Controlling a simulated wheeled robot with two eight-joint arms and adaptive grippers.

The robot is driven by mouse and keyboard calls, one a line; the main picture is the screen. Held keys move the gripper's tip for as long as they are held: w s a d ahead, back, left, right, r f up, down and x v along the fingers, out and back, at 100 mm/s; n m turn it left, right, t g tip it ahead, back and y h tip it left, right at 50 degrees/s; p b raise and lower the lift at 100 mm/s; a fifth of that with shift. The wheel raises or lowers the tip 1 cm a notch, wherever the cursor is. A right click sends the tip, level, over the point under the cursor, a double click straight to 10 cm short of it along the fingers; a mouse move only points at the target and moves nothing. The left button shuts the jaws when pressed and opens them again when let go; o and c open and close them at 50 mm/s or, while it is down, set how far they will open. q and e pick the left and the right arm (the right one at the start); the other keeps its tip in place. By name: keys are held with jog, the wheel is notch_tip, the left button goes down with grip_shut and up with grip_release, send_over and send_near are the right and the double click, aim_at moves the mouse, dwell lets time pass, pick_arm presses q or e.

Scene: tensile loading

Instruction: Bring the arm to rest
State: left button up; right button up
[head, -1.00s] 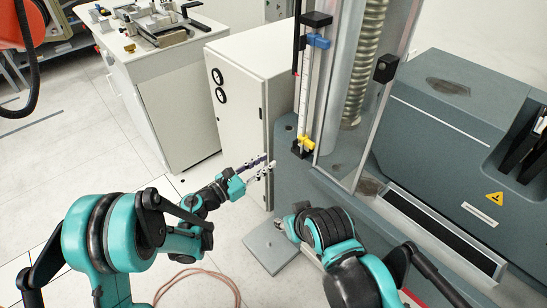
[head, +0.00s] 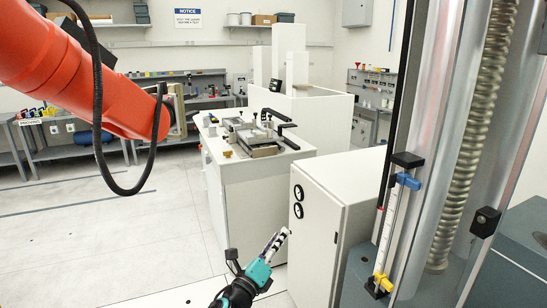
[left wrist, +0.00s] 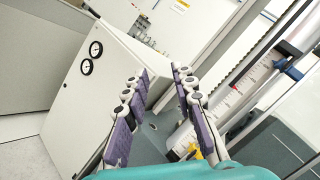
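My left gripper (head: 282,236) is at the lower middle of the head view, in front of the white cabinet (head: 331,215). In the left wrist view its two purple-padded fingers (left wrist: 161,78) stand apart with nothing held between them. The cabinet with two round black gauges also shows in the left wrist view (left wrist: 75,105). My right arm and right gripper are outside both current views.
The testing machine stands at the right, with a scale (head: 393,232) bearing blue and yellow clamps. A white bench (head: 245,187) with a fixture (head: 262,137) stands behind. An orange robot arm (head: 85,65) hangs at upper left. The left floor (head: 110,225) is clear.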

pick_arm(q)
jog(key=s+a+f+n+g+y, duration=0.1)
jog(key=s+a+n+y, duration=0.35)
jog(key=a+n, duration=0.5)
jog(key=s+a+f+n+g+y, duration=0.1)
jog(key=s+a+n+y, duration=0.2)
jog(key=a+n+y, duration=0.5)
jog(key=s+f+n+g+h, duration=0.1)
jog(key=s+f+n+g, duration=0.1)
jog(key=s+f+n, duration=0.2)
jog(key=s+a+f+n+g+h, duration=0.1)
jog(key=s+f+n+g, duration=0.2)
jog(key=s, duration=0.7)
jog(key=s+a+f+n+g+h, duration=0.1)
jog(key=s+f+n+g, duration=0.2)
jog(key=s+f+n, duration=0.2)
jog(key=shift+s+f+n, duration=0.25)
jog(key=shift+s+n, duration=0.65)
jog(key=shift+n, duration=0.25)
